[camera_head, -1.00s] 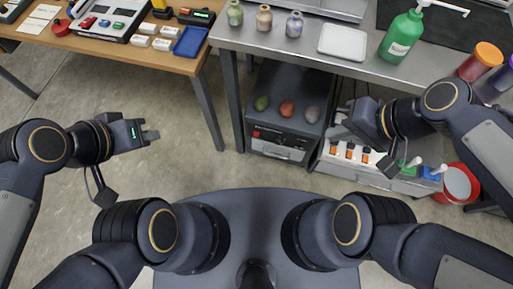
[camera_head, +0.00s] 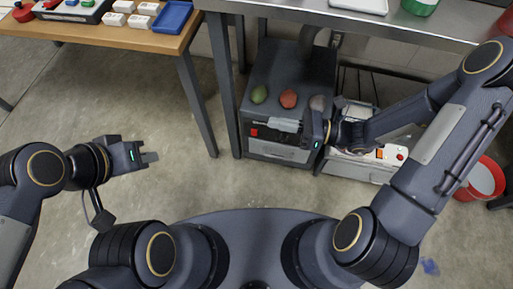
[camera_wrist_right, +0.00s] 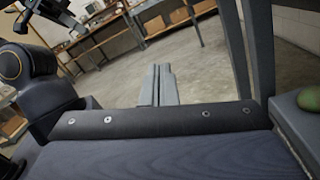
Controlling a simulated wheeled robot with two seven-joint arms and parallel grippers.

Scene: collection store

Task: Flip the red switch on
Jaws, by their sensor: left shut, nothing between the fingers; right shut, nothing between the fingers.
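A small red switch (camera_head: 254,132) sits at the left of the front panel of a dark box (camera_head: 262,84) under the metal bench. Whether it is on or off is too small to tell. My right gripper (camera_head: 272,123) is shut and empty. Its pale fingers point left in front of the box's upper front edge, a little right of the switch. They also show shut together in the right wrist view (camera_wrist_right: 158,85), where the switch is not seen. My left gripper (camera_head: 152,157) is shut and empty over open floor, well left of the box.
A green (camera_head: 259,94), a red (camera_head: 288,99) and a greyish oval object (camera_head: 317,102) lie on the box. A white switch panel (camera_head: 352,172), partly hidden by my right arm, is right of it. A bench leg (camera_head: 226,90) stands left of the box. The floor in front is clear.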

